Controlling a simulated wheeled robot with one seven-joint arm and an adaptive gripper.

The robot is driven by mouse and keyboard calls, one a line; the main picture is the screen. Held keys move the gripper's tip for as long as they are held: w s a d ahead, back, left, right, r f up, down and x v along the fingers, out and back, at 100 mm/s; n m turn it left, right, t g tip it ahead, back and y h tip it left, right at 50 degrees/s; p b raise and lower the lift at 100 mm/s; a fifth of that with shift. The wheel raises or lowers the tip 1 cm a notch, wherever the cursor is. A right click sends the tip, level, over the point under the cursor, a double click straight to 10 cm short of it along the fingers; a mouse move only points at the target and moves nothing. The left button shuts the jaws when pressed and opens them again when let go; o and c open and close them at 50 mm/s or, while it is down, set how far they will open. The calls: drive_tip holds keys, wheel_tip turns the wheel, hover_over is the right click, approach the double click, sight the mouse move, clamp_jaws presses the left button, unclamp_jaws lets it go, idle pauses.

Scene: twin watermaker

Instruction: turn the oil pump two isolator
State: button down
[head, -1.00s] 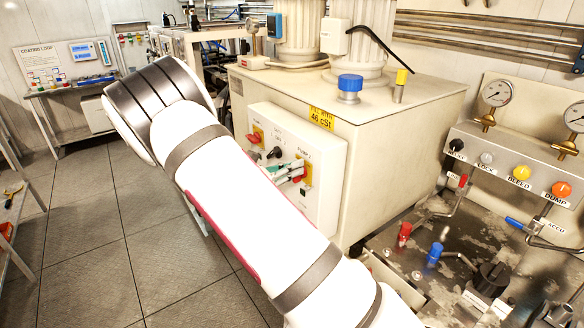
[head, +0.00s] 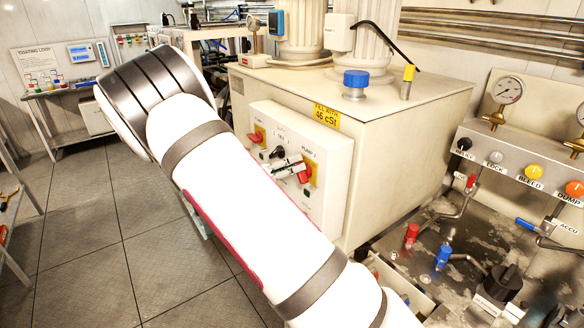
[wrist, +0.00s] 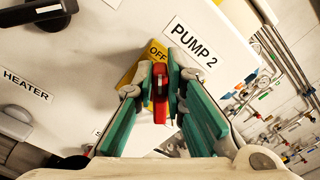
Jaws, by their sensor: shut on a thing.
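The PUMP 2 isolator has a red handle (wrist: 161,95) on a yellow plate (wrist: 152,55) marked OFF, beside the PUMP 2 label (wrist: 192,45). In the wrist view my gripper (wrist: 160,82) has its green-padded fingers on both sides of the red handle, shut on it. In the head view the red handle (head: 304,172) shows at the right of the white panel (head: 330,165), with the gripper tips at it. My arm hides the lower part of the panel and most of the gripper.
A second red isolator (head: 255,138) and a black knob (head: 277,152) sit left on the panel. The HEATER label (wrist: 27,86) shows in the wrist view. A valve bench with red (head: 411,234) and blue (head: 443,257) fittings stands at the right. The floor at left is clear.

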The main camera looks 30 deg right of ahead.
drive_tip(key=shift+w+a+f+n+b, duration=0.15)
drive_tip(key=shift+f+n+b, duration=0.2)
drive_tip(key=shift+n, duration=1.3)
drive_tip(key=shift+w+d+f+n+b, duration=0.1)
drive_tip(key=shift+w+f+n+b, duration=0.2)
drive_tip(key=shift+n, duration=1.4)
drive_tip(key=shift+w+a+f+n+b, duration=0.15)
drive_tip(key=shift+f+n, duration=0.25)
drive_tip(key=shift+n, duration=1.25)
drive_tip(key=shift+s+d, duration=0.1)
drive_tip(key=c, duration=1.6)
unclamp_jaws()
drive_tip(key=shift+c, duration=0.2)
drive_tip(key=a, duration=1.2)
drive_tip(key=shift+s, duration=0.2)
